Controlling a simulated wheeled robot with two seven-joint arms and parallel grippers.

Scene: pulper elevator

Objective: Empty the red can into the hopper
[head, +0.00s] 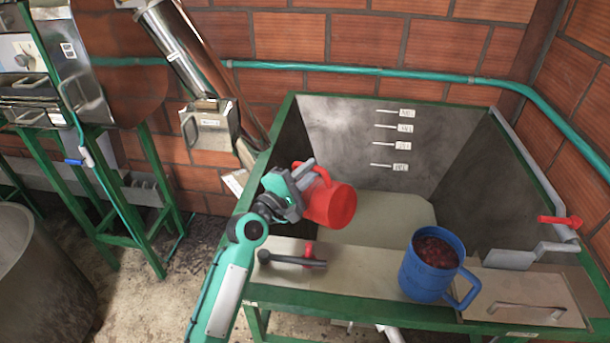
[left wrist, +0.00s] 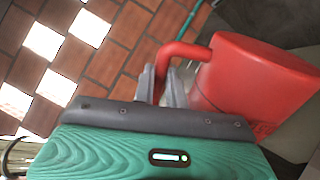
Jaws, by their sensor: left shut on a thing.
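The red can (head: 331,205) is held by its handle in my left gripper (head: 305,175), over the hopper (head: 300,130). It is tilted on its side, with its flat base turned toward the right and toward me. Its mouth and any contents are hidden. In the left wrist view, the fingers of the left gripper (left wrist: 166,85) are closed around the red handle, and the can (left wrist: 250,80) stands to the right of them. The hopper has grey sloping walls, a green rim and level marks on its back wall. My right gripper is not in view.
A blue mug (head: 432,275) full of dark red fruit stands on the hopper's front ledge. A black lever (head: 290,260) lies left of it and a metal hatch (head: 520,295) right of it. A green pipe (head: 420,75) runs along the brick wall. A steel chute (head: 190,60) stands left.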

